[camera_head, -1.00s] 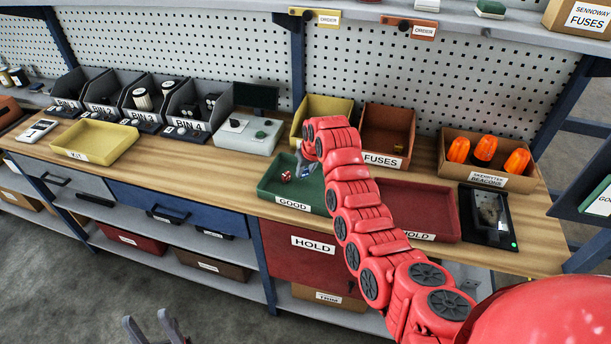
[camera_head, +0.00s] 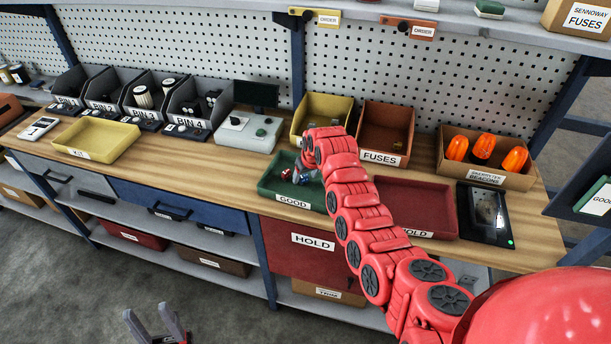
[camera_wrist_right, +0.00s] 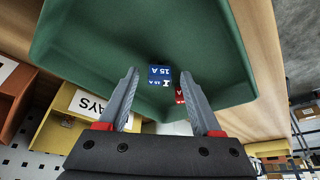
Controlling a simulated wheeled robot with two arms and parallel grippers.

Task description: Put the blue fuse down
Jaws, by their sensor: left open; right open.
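The blue fuse (camera_wrist_right: 159,73), marked 15 A, is in the green GOOD tray (camera_head: 268,190), which also shows in the right wrist view (camera_wrist_right: 75,42). A red fuse (camera_wrist_right: 180,95) lies close to it in the tray and also shows in the head view (camera_head: 287,173). My right gripper (camera_wrist_right: 160,75) is open over the tray. Its fingers stand on either side of the blue fuse with a gap at each side. My left gripper (camera_head: 152,319) is open and empty, low in front of the bench.
A red HOLD tray (camera_head: 415,195) lies right of the green tray, partly behind my right arm. A yellow bin (camera_head: 322,107) and the orange-brown FUSES bin (camera_head: 384,128) stand behind. A yellow kit tray (camera_head: 97,138) is at left. Bare wood (camera_head: 215,165) lies between.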

